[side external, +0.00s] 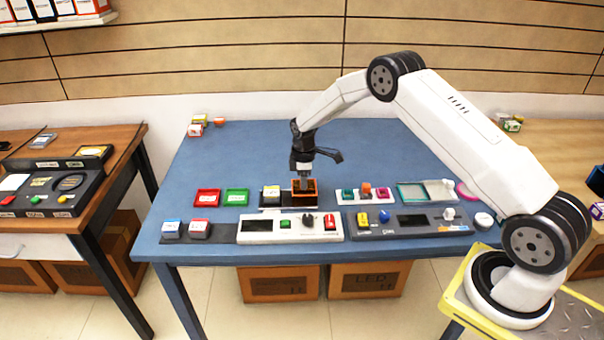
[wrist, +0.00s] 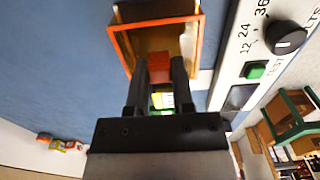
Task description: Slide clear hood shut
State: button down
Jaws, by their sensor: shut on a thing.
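The clear hood (side external: 305,187) is a see-through box with orange edges. It stands on the right part of a dark base near the middle of the blue table. In the wrist view the hood (wrist: 125,45) fills the top middle, with a red tab (wrist: 158,70) on its near side. My gripper (side external: 303,176) points straight down at the hood. In the wrist view my gripper (wrist: 160,66) is shut on the red tab. A block with a yellow-and-white label (side external: 271,191) sits left of the hood, uncovered. It shows partly between my fingers in the wrist view (wrist: 162,100).
A white control panel (side external: 290,229) lies close in front of the hood, with a dark panel (side external: 408,222) to its right. Red (side external: 207,198) and green (side external: 236,198) trays stand left. A white rack of coloured blocks (side external: 364,195) stands right.

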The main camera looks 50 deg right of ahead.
jog(key=shift+w, duration=0.1)
jog(key=w+a, duration=0.5)
jog(key=w, duration=0.1)
jog(key=shift+a, duration=0.35)
jog(key=shift+w+a+r, duration=0.1)
jog(key=shift+w+a, duration=0.4)
jog(key=shift+a, duration=0.15)
jog(key=shift+c, duration=2.4)
grip_release()
notch_tip(320, 180, up, 8)
